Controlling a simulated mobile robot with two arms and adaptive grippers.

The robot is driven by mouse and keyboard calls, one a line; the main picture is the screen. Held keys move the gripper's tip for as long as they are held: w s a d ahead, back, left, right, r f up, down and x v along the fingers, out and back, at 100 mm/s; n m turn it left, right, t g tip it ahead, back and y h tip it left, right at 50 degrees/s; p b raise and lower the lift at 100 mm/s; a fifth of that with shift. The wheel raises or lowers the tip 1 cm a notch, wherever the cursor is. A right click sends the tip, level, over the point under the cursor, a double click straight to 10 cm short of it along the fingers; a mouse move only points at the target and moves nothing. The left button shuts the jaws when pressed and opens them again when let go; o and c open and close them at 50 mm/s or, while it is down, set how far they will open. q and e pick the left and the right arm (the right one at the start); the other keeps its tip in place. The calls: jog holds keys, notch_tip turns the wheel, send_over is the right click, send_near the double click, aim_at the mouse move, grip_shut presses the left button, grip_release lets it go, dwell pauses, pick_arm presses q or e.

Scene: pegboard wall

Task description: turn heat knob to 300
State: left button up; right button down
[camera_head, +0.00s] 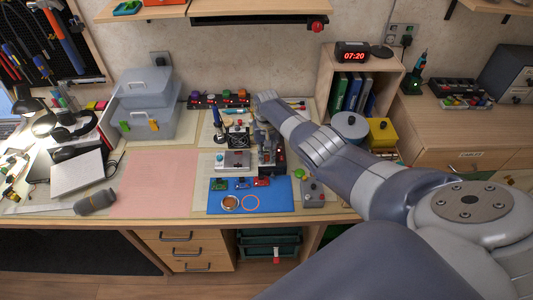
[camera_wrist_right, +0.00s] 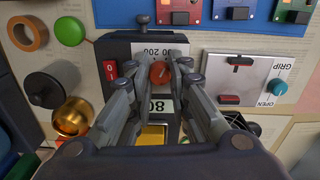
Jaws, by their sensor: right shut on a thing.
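The heat knob (camera_wrist_right: 160,72) is a small orange-red round dial on a dark station, with printed numbers around it; "200" reads at its upper side in the right wrist view. I cannot tell which number its pointer mark meets. My right gripper (camera_wrist_right: 158,68) is shut on the knob, one finger at each side. A white label with large digits, partly hidden by the fingers, lies just below the knob in that view. In the head view the dark station (camera_head: 267,158) stands at the bench's middle, and my right arm hides the knob. My left gripper is not in view.
A red switch (camera_wrist_right: 110,72) sits beside the knob. A pale box with a teal knob (camera_wrist_right: 277,87) stands to the right in the wrist view. A blue mat (camera_head: 226,197) lies in front of the station, and a pink mat (camera_head: 155,180) leaves clear space to its left.

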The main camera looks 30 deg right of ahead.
aim_at(267, 156)
jog(key=shift+w+r, duration=0.1)
jog(key=shift+r, duration=0.05)
jog(key=c, duration=1.5)
grip_release()
jog(key=shift+o, duration=0.2)
notch_tip(267, 156, up, 12)
